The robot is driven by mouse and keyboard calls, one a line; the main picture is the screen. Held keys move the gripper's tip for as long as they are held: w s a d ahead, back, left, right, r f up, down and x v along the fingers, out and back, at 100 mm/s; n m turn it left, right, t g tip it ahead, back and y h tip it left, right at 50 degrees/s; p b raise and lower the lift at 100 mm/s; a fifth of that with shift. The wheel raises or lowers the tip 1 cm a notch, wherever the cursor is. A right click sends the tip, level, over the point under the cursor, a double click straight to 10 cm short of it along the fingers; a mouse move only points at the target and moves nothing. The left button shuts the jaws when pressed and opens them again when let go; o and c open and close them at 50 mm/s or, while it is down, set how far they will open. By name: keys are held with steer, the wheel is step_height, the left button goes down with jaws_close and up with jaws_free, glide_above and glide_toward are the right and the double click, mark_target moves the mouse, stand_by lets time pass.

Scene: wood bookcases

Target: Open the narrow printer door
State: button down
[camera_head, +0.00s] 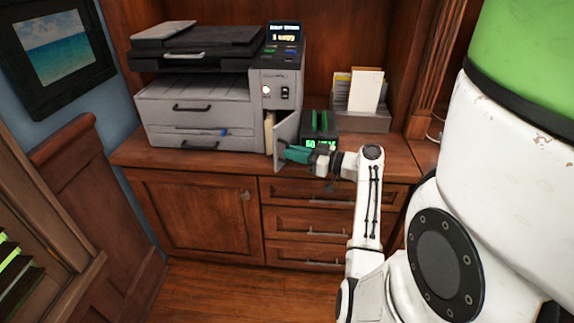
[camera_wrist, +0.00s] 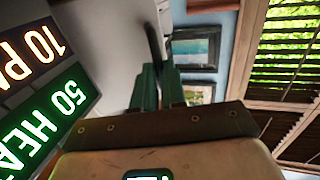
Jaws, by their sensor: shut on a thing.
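The grey printer (camera_head: 218,90) stands on the wooden cabinet top. Its narrow door (camera_head: 287,138) at the lower right corner is swung outward, and a pale interior shows in the gap beside it. My gripper (camera_head: 292,154), with green fingers, is at the outer edge of this door and shut on it. In the wrist view my green fingers (camera_wrist: 158,85) close around a dark, thin piece that runs up beside a pale grey surface. The exact contact on the door is partly hidden by the fingers.
A small dark device with green bars and a lit display (camera_head: 320,142) stands right of the door, close to my gripper. A grey paper holder (camera_head: 360,118) is farther right. Drawers (camera_head: 308,192) lie below. A framed picture (camera_head: 55,50) hangs at left.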

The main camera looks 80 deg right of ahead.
steer(key=shift+s+d+r+b, duration=0.1)
steer(key=shift+s+d+b, duration=0.15)
steer(key=shift+s+b, duration=0.45)
steer(key=shift+s+d+b, duration=0.2)
steer(key=shift+s+b, duration=0.25)
steer(key=shift+s, duration=0.5)
steer(key=shift+s+d+r+b, duration=0.1)
steer(key=shift+s+d+b, duration=0.15)
steer(key=shift+s+b, duration=0.45)
steer(key=shift+s, duration=0.15)
steer(key=shift+f, duration=0.1)
steer(key=c, duration=1.2)
jaws_free()
steer(key=shift+d+h, duration=0.3)
steer(key=shift+a+f, duration=0.1)
steer(key=shift+a, duration=0.1)
